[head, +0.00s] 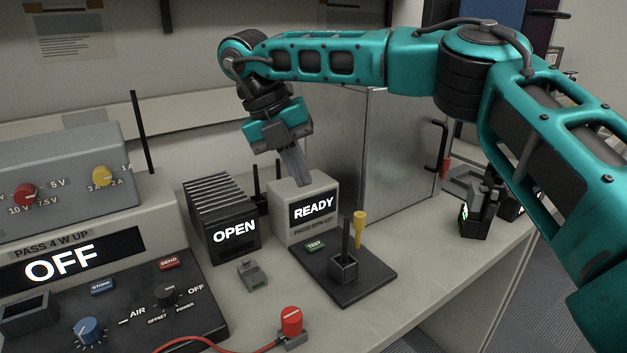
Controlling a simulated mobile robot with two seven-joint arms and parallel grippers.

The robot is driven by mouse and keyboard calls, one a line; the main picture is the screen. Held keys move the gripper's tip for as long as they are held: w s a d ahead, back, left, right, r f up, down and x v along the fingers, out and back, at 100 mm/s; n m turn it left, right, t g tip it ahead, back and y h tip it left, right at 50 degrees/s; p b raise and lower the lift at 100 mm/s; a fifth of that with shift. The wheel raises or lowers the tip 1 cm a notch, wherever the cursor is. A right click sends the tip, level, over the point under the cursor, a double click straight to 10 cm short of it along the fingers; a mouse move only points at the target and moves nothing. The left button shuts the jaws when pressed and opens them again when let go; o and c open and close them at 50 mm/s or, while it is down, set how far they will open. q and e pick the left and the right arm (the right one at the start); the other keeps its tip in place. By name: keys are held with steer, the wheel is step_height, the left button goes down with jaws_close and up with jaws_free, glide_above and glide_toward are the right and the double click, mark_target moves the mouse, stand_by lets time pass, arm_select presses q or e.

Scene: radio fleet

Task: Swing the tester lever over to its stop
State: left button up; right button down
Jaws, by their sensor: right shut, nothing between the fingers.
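The tester (306,206) is a grey box whose screen reads READY, with a dark base plate (363,282) in front. A yellow-handled lever (359,228) stands roughly upright on the base plate. My right gripper (297,181) is shut and empty, pointing down at the top of the tester box. It is up and left of the lever, apart from it; whether it touches the box I cannot tell. My left gripper is out of view.
A black ribbed unit reading OPEN (222,218) stands left of the tester. A grey console reading OFF (85,248) fills the left. A red plug (291,321) with a cable lies in front. A metal cabinet (395,150) stands behind; bench right of the plate is clear.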

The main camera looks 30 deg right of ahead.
mark_target(359, 230)
steer(key=s+d+f, duration=0.1)
steer(key=f, duration=0.1)
steer(key=s+d+f+b, duration=0.1)
steer(key=d+f, duration=0.1)
steer(key=f, duration=0.1)
steer(key=s+d+f, duration=0.1)
steer(key=d+f, duration=0.1)
steer(key=shift+d+f+b, duration=0.15)
steer(key=shift+f+b, duration=0.2)
steer(key=shift+b, duration=0.05)
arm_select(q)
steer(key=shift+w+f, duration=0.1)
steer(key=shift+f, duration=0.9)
arm_select(e)
steer(key=shift+s+d, duration=0.25)
steer(key=shift+d, duration=0.2)
